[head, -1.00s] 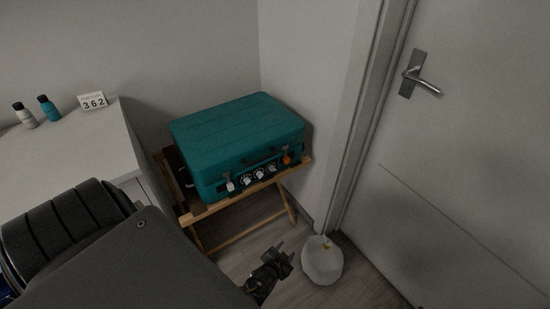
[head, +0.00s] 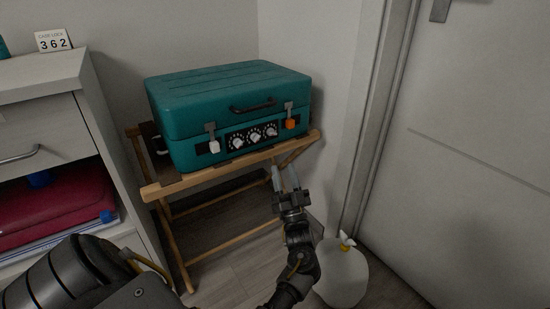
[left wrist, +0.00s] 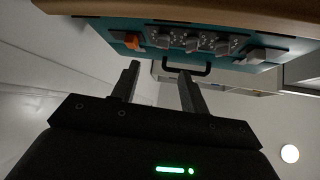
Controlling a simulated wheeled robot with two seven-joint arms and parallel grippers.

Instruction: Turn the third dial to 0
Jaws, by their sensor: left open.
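A teal suitcase (head: 220,105) sits on a wooden rack. Its front has a black panel with three dials: the first (head: 237,142), the second (head: 254,136) and the third (head: 271,131), beside the orange latch (head: 291,123). In the left wrist view the case appears upside down, with the third dial (left wrist: 163,38) beside the orange latch (left wrist: 132,41). The dial digits are too small to read. My left gripper (head: 286,172) is open and empty, fingers pointing up, below and in front of the panel, apart from it. My right gripper is not in view.
A card (head: 53,40) reading 362 stands on the white cabinet (head: 40,110) at left. The wooden rack's front rail (head: 230,166) runs below the case. A white bag (head: 342,272) sits on the floor at right, near the door (head: 480,160).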

